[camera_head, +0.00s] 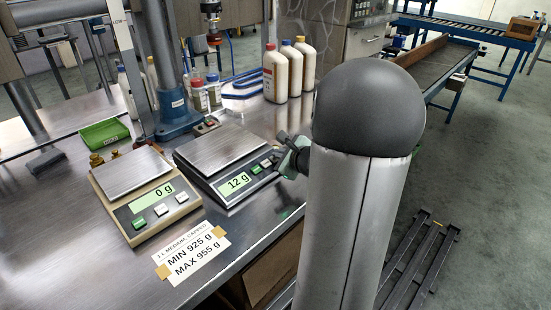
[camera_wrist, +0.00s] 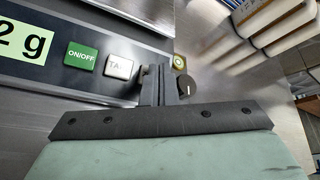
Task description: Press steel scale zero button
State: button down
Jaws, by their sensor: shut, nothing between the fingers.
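The dark grey scale with a steel pan (camera_head: 222,148) stands on the metal bench, and its display (camera_head: 236,183) reads 12 g. In the head view my gripper (camera_head: 281,140) is at the scale's right end, partly hidden by my arm.
A beige scale (camera_head: 133,172) reading 0 g stands to the left. A label card (camera_head: 191,252) lies in front. A blue stand column (camera_head: 172,95), small jars (camera_head: 199,97) and white bottles (camera_head: 283,75) stand behind. A green tray (camera_head: 104,133) lies at the left.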

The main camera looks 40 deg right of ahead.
jog(key=shift+f, duration=0.15)
dwell(0.5)
jog(key=shift+s+r, duration=0.25)
jog(key=shift+r, duration=0.55)
jog(key=shift+p, duration=0.35)
jog(key=r+p, duration=0.1)
jog(key=s+r+p, duration=0.1)
jog(key=r, duration=0.1)
jog(key=r+p, duration=0.1)
jog(key=shift+s+d+r, duration=0.15)
jog(key=shift+s+r, duration=0.15)
jog(key=shift+r, duration=0.05)
